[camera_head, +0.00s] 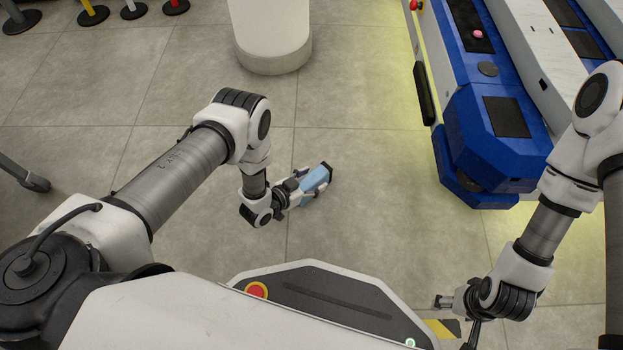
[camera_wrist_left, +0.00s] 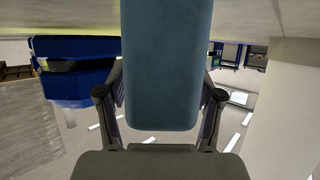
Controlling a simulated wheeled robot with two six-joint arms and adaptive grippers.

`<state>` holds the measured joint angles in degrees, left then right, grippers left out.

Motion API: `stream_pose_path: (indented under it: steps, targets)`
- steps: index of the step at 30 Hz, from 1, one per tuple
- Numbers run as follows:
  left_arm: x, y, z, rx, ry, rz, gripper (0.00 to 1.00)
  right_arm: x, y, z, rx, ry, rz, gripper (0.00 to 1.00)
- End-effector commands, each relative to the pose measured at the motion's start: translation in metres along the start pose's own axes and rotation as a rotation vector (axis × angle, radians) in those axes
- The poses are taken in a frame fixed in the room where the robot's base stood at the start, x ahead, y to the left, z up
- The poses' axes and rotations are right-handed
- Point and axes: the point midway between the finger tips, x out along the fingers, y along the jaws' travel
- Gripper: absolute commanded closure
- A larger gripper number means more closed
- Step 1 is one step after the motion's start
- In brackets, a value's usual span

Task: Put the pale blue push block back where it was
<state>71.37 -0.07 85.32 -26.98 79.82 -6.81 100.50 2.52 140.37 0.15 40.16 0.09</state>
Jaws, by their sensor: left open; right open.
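The pale blue push block (camera_head: 313,182) is at the end of my left arm, in the middle of the head view, with a dark end face pointing up and right. My left gripper (camera_head: 304,187) is open around it, one finger on each side. In the left wrist view the block (camera_wrist_left: 167,60) fills the top middle between the fingers of my left gripper (camera_wrist_left: 162,96). Whether the fingers touch it is unclear. My right gripper (camera_head: 455,318) is open and empty at the lower right, beside my base.
Blue and white lift carts (camera_head: 492,140) stand at the upper right, one with a pink button on top. A white rounded column (camera_head: 272,40) stands at the top middle. Small coloured posts (camera_head: 93,14) are at the top left. The tiled floor (camera_head: 365,130) between is clear.

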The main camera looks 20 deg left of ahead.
Motion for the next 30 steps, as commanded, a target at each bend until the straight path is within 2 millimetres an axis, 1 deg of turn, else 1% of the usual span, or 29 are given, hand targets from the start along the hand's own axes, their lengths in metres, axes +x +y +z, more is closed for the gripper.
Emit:
stream_pose_path:
  steps: [2, 5, 8, 12, 15, 18, 21, 27, 29, 30]
  targets:
    - [-0.003, 0.000, -0.004, 0.000, -0.001, 0.000, 0.34, -0.005, 0.000, 0.000, 0.000, 0.000, 0.000, 0.30]
    - [-0.019, -0.001, -0.006, -0.001, -0.003, -0.001, 0.34, -0.015, 0.000, 0.001, -0.002, -0.001, 0.000, 0.30]
    - [-0.044, -0.001, -0.008, -0.003, -0.004, -0.002, 0.34, -0.029, -0.001, 0.001, -0.004, -0.003, -0.001, 0.30]
    - [-0.082, -0.001, -0.008, -0.002, -0.005, -0.002, 0.34, -0.047, -0.001, 0.002, -0.008, -0.005, -0.001, 0.30]
    - [-0.103, -0.001, -0.007, -0.002, -0.003, -0.002, 0.34, -0.056, -0.001, 0.002, -0.008, -0.005, -0.001, 0.30]
    - [-0.116, 0.000, -0.004, -0.001, -0.002, -0.001, 0.34, -0.060, -0.001, 0.002, -0.008, -0.005, -0.001, 0.30]
    - [-0.121, 0.000, -0.003, 0.000, 0.001, 0.000, 0.34, -0.060, -0.001, 0.002, -0.008, -0.005, -0.001, 0.30]
    - [-0.121, 0.000, -0.003, -0.001, -0.003, -0.001, 0.34, -0.059, -0.001, 0.002, -0.008, -0.005, -0.001, 0.30]
    - [-0.121, 0.000, -0.004, -0.015, -0.042, -0.008, 0.34, -0.060, -0.001, 0.002, -0.008, -0.005, -0.001, 0.30]
    - [-0.122, -0.001, -0.006, -0.035, -0.098, -0.020, 0.34, -0.060, -0.001, 0.002, -0.008, -0.005, -0.001, 0.30]
